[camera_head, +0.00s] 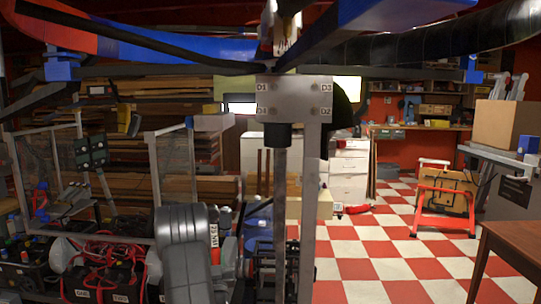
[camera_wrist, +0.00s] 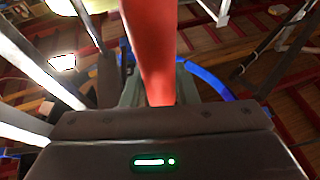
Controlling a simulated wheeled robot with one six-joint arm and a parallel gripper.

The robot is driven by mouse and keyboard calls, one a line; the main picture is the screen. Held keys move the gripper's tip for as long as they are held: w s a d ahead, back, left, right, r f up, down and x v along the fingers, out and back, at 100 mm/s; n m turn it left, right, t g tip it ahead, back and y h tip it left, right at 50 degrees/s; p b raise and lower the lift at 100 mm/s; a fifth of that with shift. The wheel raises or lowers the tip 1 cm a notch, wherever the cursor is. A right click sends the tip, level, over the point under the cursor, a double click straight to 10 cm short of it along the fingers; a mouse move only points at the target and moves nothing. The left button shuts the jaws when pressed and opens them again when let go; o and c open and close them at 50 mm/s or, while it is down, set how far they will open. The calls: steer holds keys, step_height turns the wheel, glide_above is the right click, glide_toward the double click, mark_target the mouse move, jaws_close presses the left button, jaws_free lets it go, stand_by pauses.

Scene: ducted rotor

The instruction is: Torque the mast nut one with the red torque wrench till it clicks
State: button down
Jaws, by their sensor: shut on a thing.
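The red torque wrench (camera_wrist: 155,45) fills the middle of the wrist view, running up out of the frame. My gripper (camera_wrist: 158,92) is shut on it, with grey-green finger parts on both sides. In the head view a red piece of the wrench (camera_head: 214,243) with a white label shows beside my dark grey arm link. The gripper's fingers are hidden there. The grey mast plate (camera_head: 293,102) carries small dark fasteners and labels; the upper left one reads like D1 or 01. That nut (camera_head: 261,97) is small and hard to make out. The wrench appears below and left of the plate, apart from it.
The rotor's blue and black arms (camera_head: 370,25) stretch overhead. A dark cylinder and pole (camera_head: 280,170) stand under the plate, with a grey upright (camera_head: 309,190) beside them. Bins and cables (camera_head: 100,270) crowd the left. The checkered floor (camera_head: 385,245) is open at right, with a red step stool (camera_head: 444,205).

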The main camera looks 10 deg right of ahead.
steer(key=d+r+m+h, duration=0.1)
steer(key=d+r, duration=0.2)
steer(key=r, duration=0.4)
steer(key=s+d+r+h, duration=0.1)
steer(key=d+r, duration=0.3)
steer(key=r, duration=0.3)
steer(key=d+r+m+h, duration=0.1)
steer(key=d+r+h, duration=0.15)
steer(key=r, duration=0.55)
steer(key=s+d+r+h, duration=0.1)
steer(key=s+d+r, duration=0.2)
steer(key=s+r, duration=0.35)
steer(key=s+d+r, duration=0.4)
steer(key=r, duration=0.6)
steer(key=shift+m+g, duration=0.4)
steer(key=w+p, duration=0.1)
steer(key=w, duration=0.1)
steer(key=w+d+p, duration=0.1)
steer(key=w, duration=0.2)
steer(key=shift+w, duration=0.15)
steer(key=shift+b, duration=0.4)
steer(key=shift+w, duration=0.15)
